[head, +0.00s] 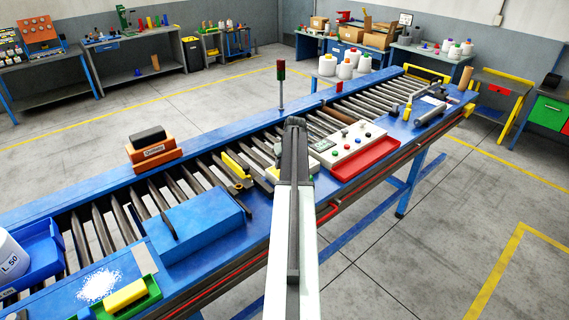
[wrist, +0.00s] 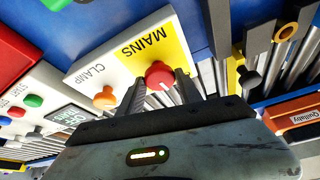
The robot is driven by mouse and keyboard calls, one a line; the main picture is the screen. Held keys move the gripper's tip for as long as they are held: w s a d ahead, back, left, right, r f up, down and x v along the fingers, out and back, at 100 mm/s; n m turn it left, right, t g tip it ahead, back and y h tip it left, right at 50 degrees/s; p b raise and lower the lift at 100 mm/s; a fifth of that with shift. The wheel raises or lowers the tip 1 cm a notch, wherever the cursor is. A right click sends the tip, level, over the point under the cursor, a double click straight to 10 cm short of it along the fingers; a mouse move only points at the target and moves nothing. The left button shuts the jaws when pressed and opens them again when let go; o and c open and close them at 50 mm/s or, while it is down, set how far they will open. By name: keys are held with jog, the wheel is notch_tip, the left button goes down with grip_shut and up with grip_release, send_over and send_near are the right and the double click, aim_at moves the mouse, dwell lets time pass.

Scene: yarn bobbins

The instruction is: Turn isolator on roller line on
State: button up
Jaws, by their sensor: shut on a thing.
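The roller line's white isolator box (wrist: 125,55) has a yellow plate (wrist: 162,45) lettered MAINS and a red knob (wrist: 159,74). My gripper (wrist: 160,84) has one finger on each side of the red knob and is shut on it. An orange knob (wrist: 105,98) labelled CLAMP sits on the same box, just left of the fingers. A small dark display (wrist: 68,118) on the neighbouring panel seems to read OFF. In the head view my arm hides the red knob and my gripper; only a pale edge of the box (head: 272,173) shows.
The roller line (head: 95,210) runs diagonally across the head view. A white button panel (head: 345,143) and red tray (head: 366,160) lie right of my arm. A yellow-handled part (head: 236,165) and a blue block (head: 195,222) lie left. A signal post (head: 281,85) stands behind.

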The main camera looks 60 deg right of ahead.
jog(key=m, duration=0.2)
jog(key=m+g+h, duration=0.1)
jog(key=m, duration=0.2)
jog(key=shift+w+a+m+g, duration=0.1)
jog(key=shift+w+m+g, duration=0.05)
jog(key=shift+m+g, duration=0.15)
jog(key=m+g, duration=0.1)
jog(key=m, duration=0.1)
jog(key=m+h, duration=0.1)
jog(key=m, duration=0.1)
jog(key=shift+w+m+g, duration=0.1)
jog(key=shift+m+g, duration=0.3)
jog(key=o, duration=1.3)
jog(key=shift+o, duration=0.2)
jog(key=p+v, duration=0.7)
jog(key=v, duration=0.1)
